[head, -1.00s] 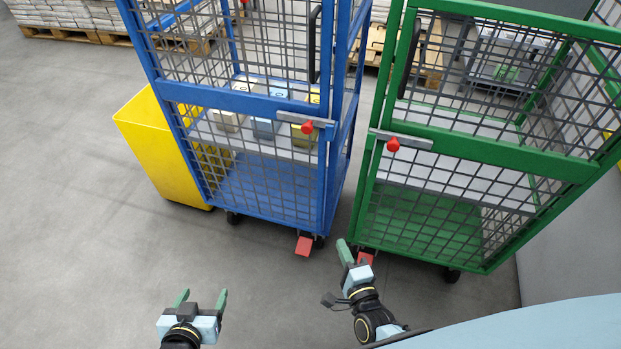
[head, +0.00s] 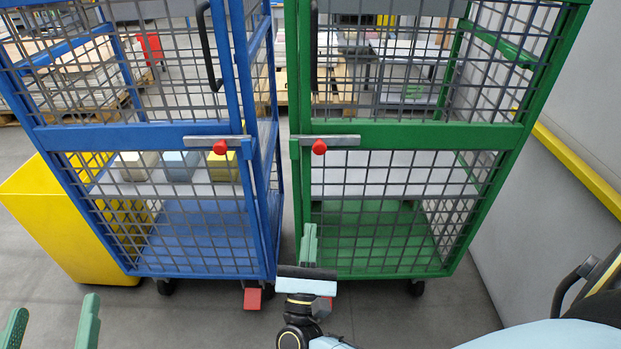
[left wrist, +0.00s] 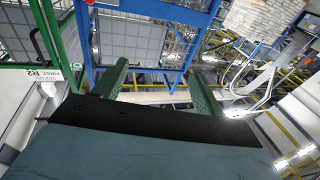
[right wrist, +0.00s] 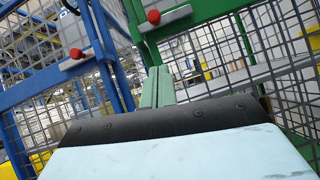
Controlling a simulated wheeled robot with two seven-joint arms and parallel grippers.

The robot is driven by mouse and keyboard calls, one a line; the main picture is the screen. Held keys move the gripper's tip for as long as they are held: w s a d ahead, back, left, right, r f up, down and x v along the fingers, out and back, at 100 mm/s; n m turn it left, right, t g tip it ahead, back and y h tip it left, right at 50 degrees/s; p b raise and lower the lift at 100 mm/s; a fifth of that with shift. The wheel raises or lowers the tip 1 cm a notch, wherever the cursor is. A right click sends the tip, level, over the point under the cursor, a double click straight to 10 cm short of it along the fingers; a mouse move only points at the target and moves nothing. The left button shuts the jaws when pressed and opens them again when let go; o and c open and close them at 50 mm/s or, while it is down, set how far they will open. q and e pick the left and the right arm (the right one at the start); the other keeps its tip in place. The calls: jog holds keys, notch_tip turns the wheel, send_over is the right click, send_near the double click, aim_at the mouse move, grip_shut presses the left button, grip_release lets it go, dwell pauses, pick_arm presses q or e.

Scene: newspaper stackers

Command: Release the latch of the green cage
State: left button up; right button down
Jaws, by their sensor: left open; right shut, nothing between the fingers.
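The green cage (head: 400,135) stands right of centre in the head view, its mesh door closed. Its latch is a grey bar (head: 340,141) with a red knob (head: 319,147) at the left of the middle rail. In the right wrist view the red knob (right wrist: 153,16) and bar (right wrist: 178,14) show above my fingers. My right gripper (head: 309,245) is shut and empty, below the latch and apart from it. It also shows in the right wrist view (right wrist: 157,88). My left gripper (head: 50,322) is open and empty at the lower left, its green fingers also visible in the left wrist view (left wrist: 160,88).
A blue cage (head: 120,137) with a similar red-knobbed latch (head: 220,147) stands to the left, small boxes on its shelf. A yellow bin (head: 50,215) is beside it. A red pedal (head: 252,298) sits low at the blue cage. A wall rises on the right.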

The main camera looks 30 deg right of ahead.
send_near(326, 144)
jog(key=w+f, duration=0.1)
jog(key=w, duration=0.2)
pick_arm(q)
jog(key=shift+a+f+g, duration=0.1)
jog(key=shift+f+g, duration=0.2)
jog(key=shift+f, duration=0.15)
pick_arm(e)
jog(key=shift+w+d+r, duration=0.1)
jog(key=shift+d+r, duration=0.2)
jog(key=shift+r, duration=0.55)
jog(key=shift+w+d+r, duration=0.1)
jog(key=shift+d+r, duration=0.15)
jog(key=shift+r, duration=0.6)
